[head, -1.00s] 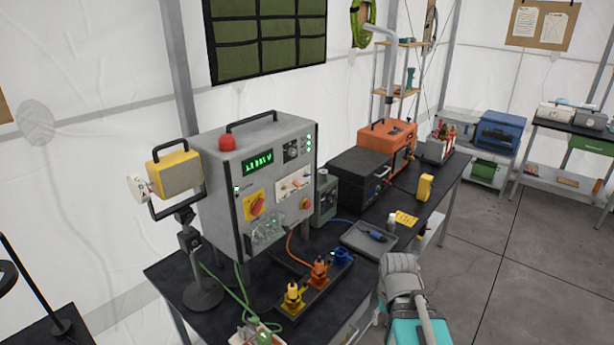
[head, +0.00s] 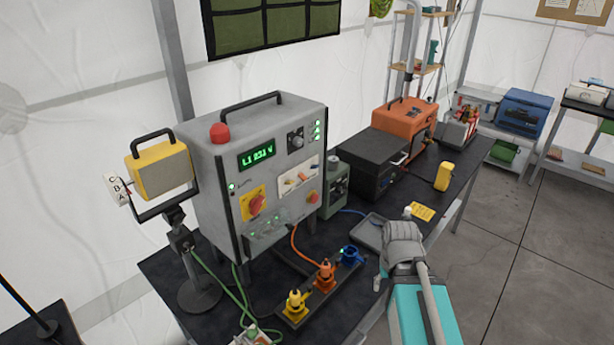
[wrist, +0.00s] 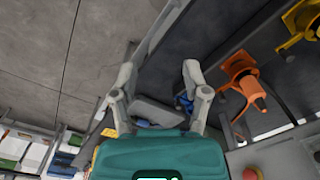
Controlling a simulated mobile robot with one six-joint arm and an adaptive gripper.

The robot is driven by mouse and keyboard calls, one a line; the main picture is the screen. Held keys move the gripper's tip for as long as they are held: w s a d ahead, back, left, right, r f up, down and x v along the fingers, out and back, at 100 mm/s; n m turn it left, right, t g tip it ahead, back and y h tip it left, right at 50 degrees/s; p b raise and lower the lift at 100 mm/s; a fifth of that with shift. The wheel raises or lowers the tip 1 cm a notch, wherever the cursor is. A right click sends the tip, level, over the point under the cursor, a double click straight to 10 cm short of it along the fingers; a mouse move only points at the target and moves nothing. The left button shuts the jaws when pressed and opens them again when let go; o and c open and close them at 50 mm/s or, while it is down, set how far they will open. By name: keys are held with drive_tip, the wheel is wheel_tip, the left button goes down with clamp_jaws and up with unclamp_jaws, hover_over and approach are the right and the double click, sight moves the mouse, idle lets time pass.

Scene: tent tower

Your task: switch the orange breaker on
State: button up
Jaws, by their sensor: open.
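A grey power cabinet (head: 205,178) stands on the black bench. Its front has a white plate (head: 299,178) with small coloured levers. A small yellow-orange lever shows there, but the levers' positions are too small to read. My gripper's arm is at the lower right of the head view, in front of the bench and right of the cabinet; its fingertips are not clear there. In the wrist view my gripper (wrist: 159,72) has its two fingers spread apart with nothing between them. An orange plug (wrist: 250,83) is to its right.
A row of yellow (head: 296,304), orange (head: 325,275) and blue (head: 350,255) plugs stands before the cabinet. A yellow lamp (head: 160,172) stands left. A grey tray (head: 368,232), a black case (head: 365,165) and an orange generator (head: 402,120) are along the bench. Floor at right is open.

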drive_tip(key=shift+w, duration=0.1)
drive_tip(key=w+a+m+t+b, duration=0.2)
drive_tip(key=w+t+b, duration=1.2)
drive_tip(key=w, duration=0.9)
drive_tip(key=w+a+r+n+t+y+b, duration=0.2)
drive_tip(key=w+a+r+t+y+b, duration=0.1)
drive_tip(key=a+r+t+y+b, duration=0.25)
drive_tip(key=s+a+n+g+y+b, duration=0.3)
drive_tip(key=s+a+n+y+b, duration=0.3)
drive_tip(key=y, duration=0.9)
drive_tip(key=shift+a+n+y+b, duration=0.4)
drive_tip(key=shift+a+n, duration=1)
drive_tip(key=shift+n, duration=0.8)
